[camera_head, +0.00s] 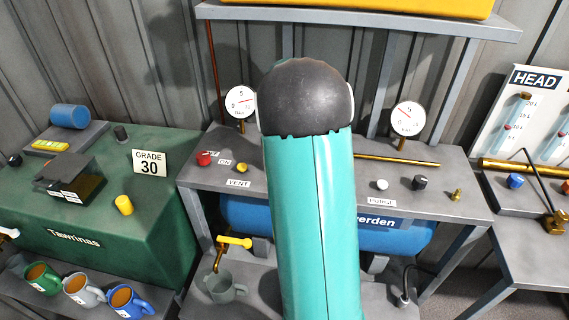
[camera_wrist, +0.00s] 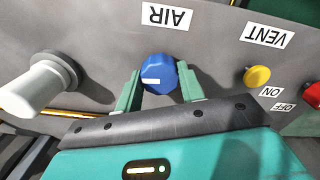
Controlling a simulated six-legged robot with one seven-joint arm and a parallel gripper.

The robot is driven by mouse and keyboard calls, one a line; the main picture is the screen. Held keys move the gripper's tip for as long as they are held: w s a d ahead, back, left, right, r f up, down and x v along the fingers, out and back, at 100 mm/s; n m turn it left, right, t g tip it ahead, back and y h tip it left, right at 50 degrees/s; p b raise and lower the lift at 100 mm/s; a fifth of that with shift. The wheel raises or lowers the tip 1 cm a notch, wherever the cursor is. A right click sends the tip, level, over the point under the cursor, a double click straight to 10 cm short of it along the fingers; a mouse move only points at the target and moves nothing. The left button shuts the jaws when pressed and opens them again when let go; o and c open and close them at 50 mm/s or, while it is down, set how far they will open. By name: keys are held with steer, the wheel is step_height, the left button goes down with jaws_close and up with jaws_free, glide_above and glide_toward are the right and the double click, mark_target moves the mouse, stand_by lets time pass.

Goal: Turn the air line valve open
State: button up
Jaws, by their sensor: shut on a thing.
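The air valve is a blue knob (camera_wrist: 159,76) on the grey panel in the wrist view, beside a label reading AIR (camera_wrist: 167,16) that appears upside down. A short white mark on the knob's face lies about level in that picture. My gripper (camera_wrist: 159,70) has its two teal fingers on either side of the knob and is shut on it. In the head view my own arm hides the blue knob and the gripper.
A yellow knob (camera_wrist: 257,77) and a red knob (camera_wrist: 313,95) sit to the right, by the VENT label (camera_wrist: 266,34). A white cylindrical part (camera_wrist: 38,85) stands out at left. Two dial gauges (camera_head: 241,102) (camera_head: 407,118) rise behind the panel.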

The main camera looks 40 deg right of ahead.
steer(key=shift+m, duration=0.5)
steer(key=o, duration=1)
steer(key=shift+c, duration=0.2)
step_height(320, 180, up, 14)
stand_by(0.4)
